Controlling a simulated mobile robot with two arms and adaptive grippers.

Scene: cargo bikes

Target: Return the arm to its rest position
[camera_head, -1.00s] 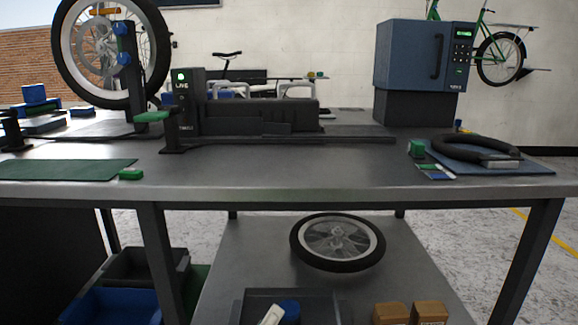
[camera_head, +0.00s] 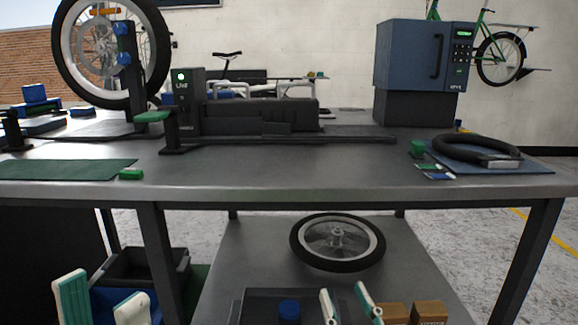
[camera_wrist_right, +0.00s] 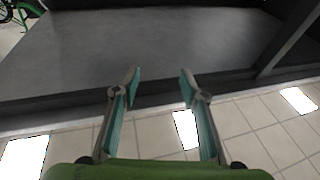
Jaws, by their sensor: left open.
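My left gripper (camera_head: 108,284) shows at the bottom left of the head view, its pale, teal-edged fingers spread apart and empty. It appears in front of the blue and dark bins under the workbench (camera_head: 265,188). My right gripper (camera_head: 343,290) shows at the bottom, right of centre, in front of the lower shelf, fingers apart. In the right wrist view the right gripper (camera_wrist_right: 160,82) is open with nothing between its fingers. It appears against a grey surface and a tiled floor. The arms behind the grippers are mostly out of the head view.
A spoked wheel (camera_head: 338,242) lies on the lower shelf, with a dark tray (camera_head: 258,304) and cardboard boxes (camera_head: 428,312) nearer. On the bench stand a truing stand with a wheel (camera_head: 110,45) and a blue machine (camera_head: 412,55). A black tyre (camera_head: 470,146) lies at right. The bench's front middle is clear.

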